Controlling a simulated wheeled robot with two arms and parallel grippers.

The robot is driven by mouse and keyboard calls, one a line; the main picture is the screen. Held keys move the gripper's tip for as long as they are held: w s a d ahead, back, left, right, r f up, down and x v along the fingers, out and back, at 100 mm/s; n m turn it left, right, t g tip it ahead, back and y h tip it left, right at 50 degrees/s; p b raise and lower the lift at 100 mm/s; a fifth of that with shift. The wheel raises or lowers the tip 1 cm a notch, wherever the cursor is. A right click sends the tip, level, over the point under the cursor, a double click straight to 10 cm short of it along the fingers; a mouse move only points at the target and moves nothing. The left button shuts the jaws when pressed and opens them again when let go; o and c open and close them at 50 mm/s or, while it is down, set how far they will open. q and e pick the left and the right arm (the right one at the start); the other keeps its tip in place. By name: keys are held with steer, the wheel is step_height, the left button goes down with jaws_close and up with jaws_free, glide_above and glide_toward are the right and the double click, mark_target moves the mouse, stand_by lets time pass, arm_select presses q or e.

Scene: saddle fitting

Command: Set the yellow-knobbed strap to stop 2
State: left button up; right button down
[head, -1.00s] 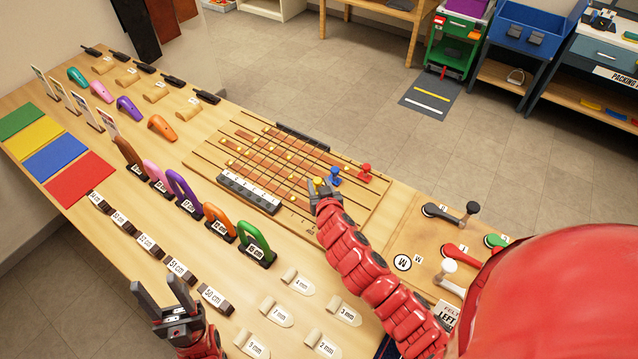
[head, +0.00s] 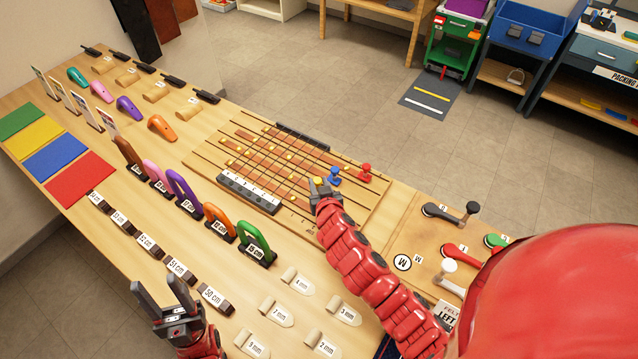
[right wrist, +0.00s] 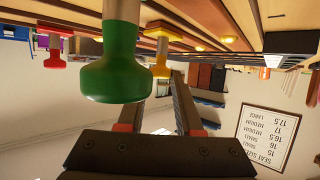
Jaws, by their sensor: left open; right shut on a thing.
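The strap board (head: 212,158) lies on the table with several brown straps on parallel dark rails, dotted with yellow stops. My right gripper (head: 320,186) is at the board's near right end, shut on the yellow knob (head: 318,181). In the right wrist view the yellow knob (right wrist: 160,68) sits between the fingertips of the gripper (right wrist: 160,78). A green knob (right wrist: 115,80) hangs large in front, beside the fingers. The blue knob (head: 335,176) and red knob (head: 366,171) stand just right of the gripper. My left gripper (head: 168,292) is open and empty at the table's front.
A numbered block (head: 248,193) stands along the board's near edge. Coloured arches, such as the green one (head: 254,238), stand in front of it. Levers, including a white-knobbed one (head: 449,268), lie to the right. Felt pieces (head: 322,343) lie at the front.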

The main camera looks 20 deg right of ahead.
stand_by(0.5)
steer(key=shift+s+d+f, duration=0.15)
steer(key=shift+s+d, duration=0.45)
steer(key=shift+s, duration=0.1)
steer(key=shift+s+r, duration=0.15)
steer(key=shift+r, duration=0.1)
steer(key=c, duration=0.6)
jaws_free()
steer(key=shift+o, duration=0.2)
steer(key=shift+s+b, duration=0.1)
steer(key=shift+b, duration=0.2)
